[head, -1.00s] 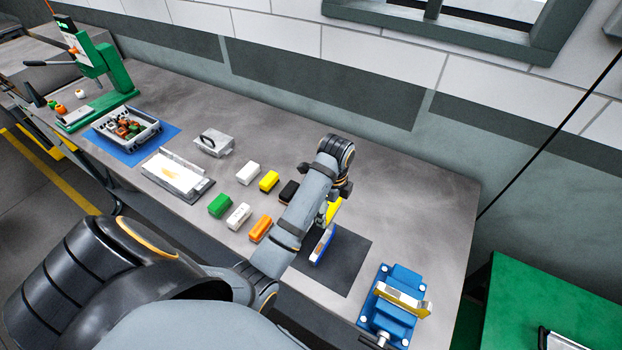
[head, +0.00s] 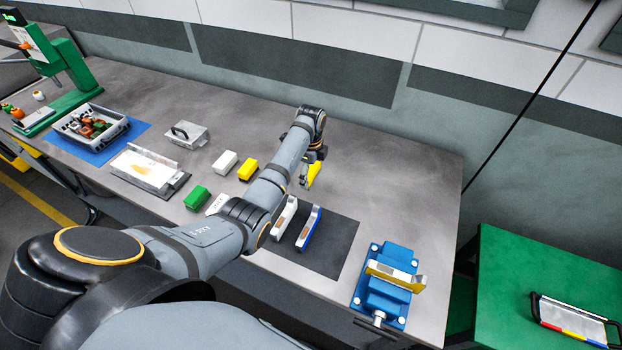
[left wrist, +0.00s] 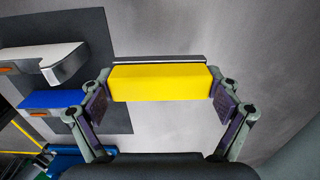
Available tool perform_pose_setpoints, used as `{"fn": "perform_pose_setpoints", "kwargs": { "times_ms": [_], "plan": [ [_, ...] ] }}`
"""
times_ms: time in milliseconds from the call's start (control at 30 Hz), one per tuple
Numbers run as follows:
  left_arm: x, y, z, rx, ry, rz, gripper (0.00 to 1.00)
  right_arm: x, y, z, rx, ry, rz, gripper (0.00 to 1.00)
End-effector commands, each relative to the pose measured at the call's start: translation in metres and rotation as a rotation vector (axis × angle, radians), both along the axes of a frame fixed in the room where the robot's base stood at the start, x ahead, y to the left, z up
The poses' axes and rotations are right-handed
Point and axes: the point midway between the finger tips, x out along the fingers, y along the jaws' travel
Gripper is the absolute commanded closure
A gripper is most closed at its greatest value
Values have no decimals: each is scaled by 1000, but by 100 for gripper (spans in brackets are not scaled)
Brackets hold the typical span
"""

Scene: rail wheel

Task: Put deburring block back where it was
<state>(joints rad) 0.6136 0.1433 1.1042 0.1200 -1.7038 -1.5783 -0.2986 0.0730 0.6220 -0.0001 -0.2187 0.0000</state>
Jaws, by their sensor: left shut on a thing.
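My left gripper (head: 311,160) is shut on a yellow block (head: 314,175), which I take to be the deburring block. It holds the block in the air just beyond the back edge of the dark mat (head: 335,250). In the left wrist view the yellow block (left wrist: 160,83) sits between the two fingers (left wrist: 167,105), with a dark strip along its far edge. Another yellow block (head: 247,170), a white block (head: 225,162), a green block (head: 196,197) and a partly hidden white block (head: 216,204) stand on the bench. My right gripper is not in view.
A white-handled tool (head: 284,218) and a blue-edged tool (head: 308,229) lie on the mat. A blue vise (head: 382,297) holds a yellow-edged piece (head: 397,276). The bench's back right is clear.

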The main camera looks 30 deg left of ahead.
Motion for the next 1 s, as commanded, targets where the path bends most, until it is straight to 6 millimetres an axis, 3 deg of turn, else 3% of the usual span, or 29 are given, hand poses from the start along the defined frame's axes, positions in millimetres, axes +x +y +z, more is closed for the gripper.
{"fn": "perform_pose_setpoints", "kwargs": {
  "times_ms": [200,400,767,800,867,1000],
  "plan": [
    [4,3,-6,1,1,1,56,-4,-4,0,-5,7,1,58],
    [4,3,-35,0,2,1,56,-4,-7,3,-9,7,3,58],
    [4,3,-41,1,0,0,56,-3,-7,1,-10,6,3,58],
    [4,3,-40,1,0,0,6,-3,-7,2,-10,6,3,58],
    [4,3,-40,1,0,0,0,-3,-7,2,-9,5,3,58],
    [4,3,-40,1,0,0,0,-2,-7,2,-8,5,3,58]
  ]
}}
